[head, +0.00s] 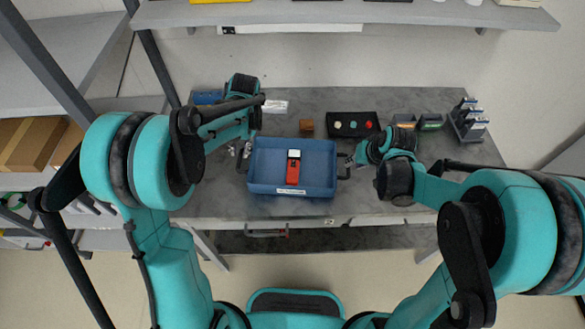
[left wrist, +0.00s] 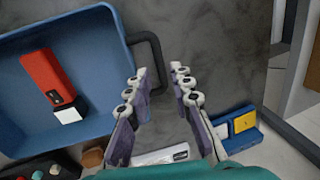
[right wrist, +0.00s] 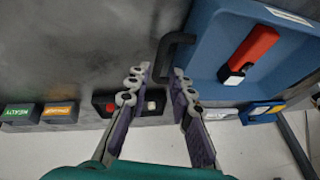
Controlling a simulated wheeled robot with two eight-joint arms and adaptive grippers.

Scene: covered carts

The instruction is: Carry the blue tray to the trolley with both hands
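The blue tray (head: 262,185) lies flat on the grey worktop, with a dark handle at each short side and a red device (head: 293,172) with a white end inside it. My left gripper (head: 241,152) is at the tray's left handle. In the left wrist view its fingers are apart (left wrist: 160,72), with that handle (left wrist: 157,55) between or just beyond the tips. My right gripper (head: 354,160) is at the right handle. In the right wrist view its fingers are apart (right wrist: 161,70), with the handle (right wrist: 165,50) between the tips. I cannot make out a trolley.
Behind the tray stand a brown block (head: 306,126), a black panel with coloured buttons (head: 353,124) and small labelled bins (head: 431,122). A rack (head: 468,121) stands at the right. A blue holder (head: 208,97) is at the back left. Shelves with cardboard boxes (head: 32,143) are left.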

